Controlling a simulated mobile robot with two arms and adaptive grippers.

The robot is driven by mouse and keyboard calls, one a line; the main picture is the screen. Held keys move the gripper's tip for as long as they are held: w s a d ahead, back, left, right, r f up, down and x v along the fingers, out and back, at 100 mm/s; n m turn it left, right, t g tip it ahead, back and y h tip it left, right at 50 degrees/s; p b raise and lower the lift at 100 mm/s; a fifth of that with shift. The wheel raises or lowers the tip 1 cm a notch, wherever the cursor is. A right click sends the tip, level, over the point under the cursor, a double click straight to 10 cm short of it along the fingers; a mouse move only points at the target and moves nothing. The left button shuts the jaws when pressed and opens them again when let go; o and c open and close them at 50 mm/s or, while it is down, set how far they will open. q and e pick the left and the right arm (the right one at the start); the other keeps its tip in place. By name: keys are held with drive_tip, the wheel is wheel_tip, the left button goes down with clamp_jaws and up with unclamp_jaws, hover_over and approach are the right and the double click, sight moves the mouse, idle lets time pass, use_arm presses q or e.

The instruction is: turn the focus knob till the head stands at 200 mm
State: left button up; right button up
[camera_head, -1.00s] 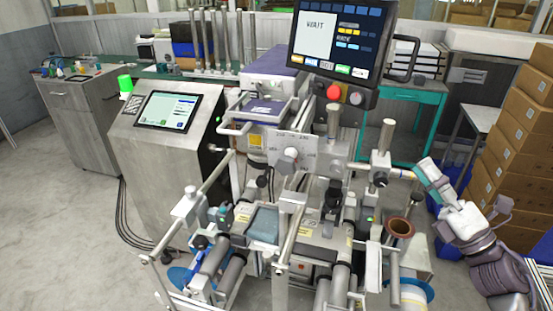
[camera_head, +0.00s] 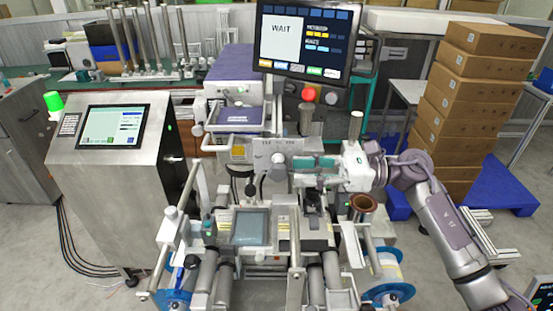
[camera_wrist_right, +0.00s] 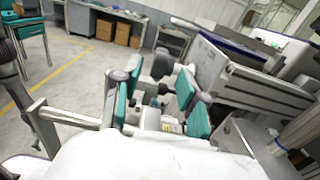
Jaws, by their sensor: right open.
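The focus knob (camera_head: 278,160) is a small pale grey round knob on the front of a light metal plate (camera_head: 263,145) with printed marks, in the middle of the machine. The marks are too small to read, so I cannot tell where the head stands. My right gripper (camera_head: 298,163) reaches in from the right with its teal finger pads just right of the knob. Its pads stand apart in the right wrist view (camera_wrist_right: 160,92), with nothing clearly held between them. I cannot tell whether a pad touches the knob. My left gripper is out of view.
A monitor reading WAIT (camera_head: 290,30) hangs above the plate, with a red button (camera_head: 308,94) below it. Rollers, posts and a copper-coloured core (camera_head: 363,203) crowd the machine's front. A steel console (camera_head: 113,128) stands left; stacked boxes (camera_head: 470,110) stand behind my right arm.

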sight(277, 180)
drive_tip(key=a+p, duration=0.1)
drive_tip(key=a, duration=0.3)
drive_tip(key=shift+a+r+p, duration=0.15)
drive_tip(key=shift+a+p, duration=0.05)
drive_tip(key=shift+p, duration=0.15)
drive_tip(key=shift+a, duration=0.5)
drive_tip(key=shift+f, duration=0.2)
drive_tip(key=c, duration=0.4)
drive_tip(key=shift+w, duration=0.1)
drive_tip(key=shift+c, duration=1.3)
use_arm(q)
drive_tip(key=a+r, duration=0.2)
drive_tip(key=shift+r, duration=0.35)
use_arm(e)
drive_tip(key=shift+f, duration=0.1)
clamp_jaws()
